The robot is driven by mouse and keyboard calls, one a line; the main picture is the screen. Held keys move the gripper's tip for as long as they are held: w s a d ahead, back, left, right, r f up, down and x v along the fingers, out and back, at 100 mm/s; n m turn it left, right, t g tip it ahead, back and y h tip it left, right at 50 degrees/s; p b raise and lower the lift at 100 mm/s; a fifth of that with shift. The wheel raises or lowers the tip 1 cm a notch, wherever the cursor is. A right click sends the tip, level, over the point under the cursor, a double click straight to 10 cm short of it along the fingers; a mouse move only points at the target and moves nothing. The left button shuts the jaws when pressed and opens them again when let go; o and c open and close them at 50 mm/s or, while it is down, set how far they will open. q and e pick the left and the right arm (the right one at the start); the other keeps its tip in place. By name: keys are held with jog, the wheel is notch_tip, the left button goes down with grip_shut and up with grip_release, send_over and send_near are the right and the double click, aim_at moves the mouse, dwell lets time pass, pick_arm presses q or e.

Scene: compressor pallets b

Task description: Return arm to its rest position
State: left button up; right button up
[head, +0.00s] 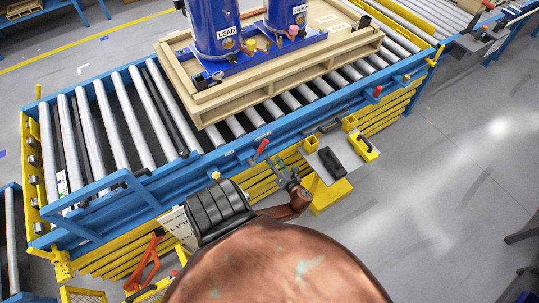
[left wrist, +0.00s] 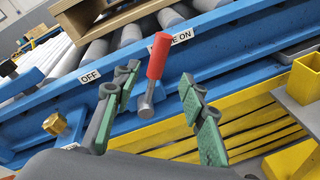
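My left gripper (head: 284,172) is in front of the blue conveyor frame (head: 222,152), near a red-handled lever (head: 262,147). In the left wrist view the left gripper (left wrist: 160,80) is open, with green pads on both fingers and a clear gap between them. The red lever (left wrist: 158,56) shows in that gap, its metal stem pointing down. The fingers look apart from it; the exact distance cannot be told. The lever stands between an "OFF" label (left wrist: 90,77) and a label ending in "ON" (left wrist: 181,37). My right gripper is not in view.
Blue compressor tanks (head: 215,25) stand on a wooden pallet (head: 208,108) on the rollers (head: 115,120). A grey shelf with a black-handled tool (head: 331,162) and yellow holders (head: 363,146) sits right of the gripper. Grey floor (head: 450,180) at the right is mostly clear.

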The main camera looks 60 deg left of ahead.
pick_arm(q)
jog(key=shift+d, duration=0.4)
jog(key=s+d+f+n+h+b, duration=0.25)
jog(key=s+f, duration=0.25)
jog(key=f, duration=0.5)
jog(key=s+d+f+n+g+h+b, duration=0.1)
jog(key=s+d+f+n+h, duration=0.25)
jog(key=f, duration=0.75)
jog(key=s+d+f+n+h+b, duration=0.2)
jog(key=s+f, duration=0.3)
jog(key=f, duration=0.5)
jog(key=s+d+f+n+t+h+b, duration=0.1)
jog(key=s+d+f+n+h+b, duration=0.5)
jog(key=s+d+f+n, duration=0.9)
jog(key=s+f+n+h, duration=0.1)
jog(key=s+f, duration=0.2)
jog(key=shift+s+d+f+b, duration=0.15)
jog(key=shift+d+f+b, duration=0.05)
jog(key=shift+d+b, duration=0.1)
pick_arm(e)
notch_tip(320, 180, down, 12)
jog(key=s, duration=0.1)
pick_arm(q)
jog(key=shift+s+d+n, duration=0.1)
jog(key=shift+n, duration=0.2)
jog(key=shift+c, duration=0.2)
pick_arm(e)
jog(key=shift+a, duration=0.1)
